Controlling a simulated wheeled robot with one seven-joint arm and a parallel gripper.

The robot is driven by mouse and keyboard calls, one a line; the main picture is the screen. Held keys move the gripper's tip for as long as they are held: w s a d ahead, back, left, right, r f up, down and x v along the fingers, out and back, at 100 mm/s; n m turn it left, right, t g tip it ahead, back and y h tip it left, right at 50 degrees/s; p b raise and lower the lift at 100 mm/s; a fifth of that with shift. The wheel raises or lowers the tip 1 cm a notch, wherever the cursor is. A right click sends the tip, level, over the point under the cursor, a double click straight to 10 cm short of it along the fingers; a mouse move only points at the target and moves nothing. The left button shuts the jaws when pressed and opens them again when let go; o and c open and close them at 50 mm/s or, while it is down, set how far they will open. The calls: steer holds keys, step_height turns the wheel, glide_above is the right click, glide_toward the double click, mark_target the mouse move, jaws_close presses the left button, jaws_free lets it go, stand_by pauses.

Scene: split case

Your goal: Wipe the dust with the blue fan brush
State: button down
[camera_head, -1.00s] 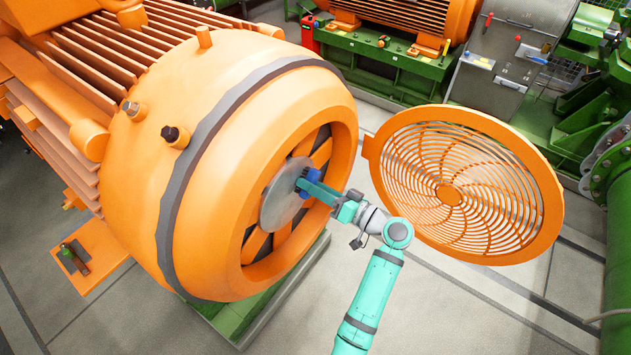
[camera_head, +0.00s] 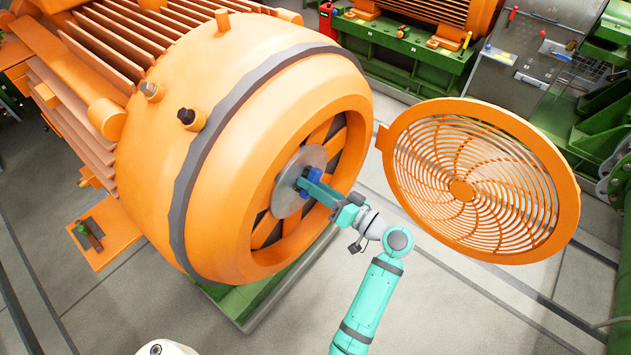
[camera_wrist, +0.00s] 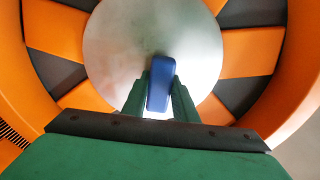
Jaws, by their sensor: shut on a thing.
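The orange machine (camera_head: 235,150) has an open round end with a grey metal disc (camera_head: 290,196) at its centre. My gripper (camera_head: 312,188) is in front of the disc. In the wrist view, the green fingers of my gripper (camera_wrist: 160,95) are shut on the blue fan brush (camera_wrist: 161,82), one on each side. Only the brush's blue body shows; its bristles are hidden. The brush lies in front of the grey disc (camera_wrist: 115,45); I cannot tell if it touches it. I cannot make out any distinct dust on the disc.
A round orange grille cover (camera_head: 462,190) stands swung open to the right of my arm. The orange rim (camera_head: 355,130) surrounds the recess around the disc. An orange plate (camera_head: 108,250) with small items lies at lower left. The floor (camera_head: 480,315) is clear at lower right.

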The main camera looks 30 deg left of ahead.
steer(key=shift+s+a, duration=0.15)
steer(key=shift+s, duration=0.7)
steer(key=shift+s+a, duration=0.15)
steer(key=shift+s, duration=0.7)
steer(key=shift+s+d, duration=0.1)
steer(key=shift+s, duration=1.75)
steer(key=shift+w, duration=0.2)
steer(key=shift+d, duration=0.25)
steer(key=shift+s+d, duration=0.25)
steer(key=shift+d, duration=0.25)
glide_toward(285, 195)
steer(key=shift+s+a+r, duration=0.1)
